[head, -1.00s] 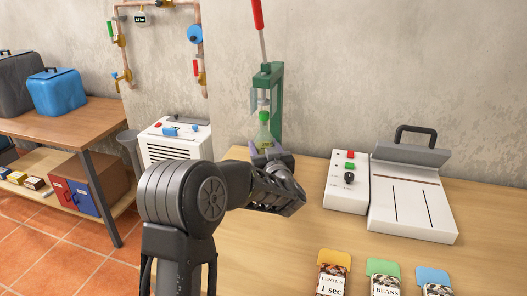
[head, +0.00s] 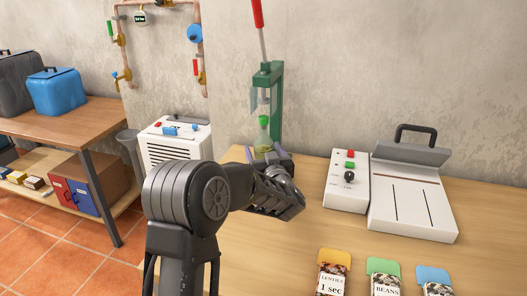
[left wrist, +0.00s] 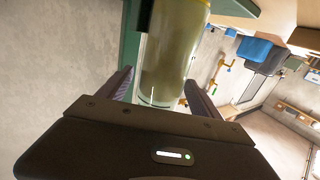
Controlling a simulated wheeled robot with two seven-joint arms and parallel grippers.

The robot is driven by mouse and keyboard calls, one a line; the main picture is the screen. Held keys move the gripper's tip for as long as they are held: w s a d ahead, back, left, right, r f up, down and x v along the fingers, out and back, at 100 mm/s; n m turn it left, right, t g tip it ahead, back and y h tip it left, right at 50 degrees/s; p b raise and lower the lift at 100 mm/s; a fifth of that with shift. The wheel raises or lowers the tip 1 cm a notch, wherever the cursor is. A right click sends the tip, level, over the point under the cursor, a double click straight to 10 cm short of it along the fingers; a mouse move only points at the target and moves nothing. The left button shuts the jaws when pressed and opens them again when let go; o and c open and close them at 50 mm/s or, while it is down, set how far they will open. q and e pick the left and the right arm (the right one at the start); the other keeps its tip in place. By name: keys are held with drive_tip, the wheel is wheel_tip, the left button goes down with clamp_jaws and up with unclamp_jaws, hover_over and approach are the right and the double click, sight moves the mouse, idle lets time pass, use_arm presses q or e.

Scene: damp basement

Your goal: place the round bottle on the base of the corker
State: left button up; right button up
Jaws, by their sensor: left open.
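The green corker (head: 276,105) stands at the back of the table against the wall, its red-tipped lever raised. The round bottle (head: 263,136), clear with a yellow-green tint and a green top, is upright in the corker's frame below its head. My left gripper (head: 265,154) is open around the lower part of the bottle. In the left wrist view the bottle (left wrist: 172,50) stands between the two spread fingers (left wrist: 160,88), with gaps beside it. The corker's base and the bottle's contact with it are hidden by my gripper. My right gripper is not in view.
A white control box (head: 346,185) and a white sealer-like machine (head: 412,205) stand on the table to the right. Several labelled bags (head: 383,277) lie at the front. A white heater-like unit (head: 176,140) is to the left. The table between is clear.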

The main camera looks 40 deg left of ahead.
use_arm(q)
drive_tip(key=shift+r, duration=0.1)
drive_tip(key=shift+r, duration=0.15)
drive_tip(key=v, duration=1.2)
drive_tip(key=shift+b, duration=0.3)
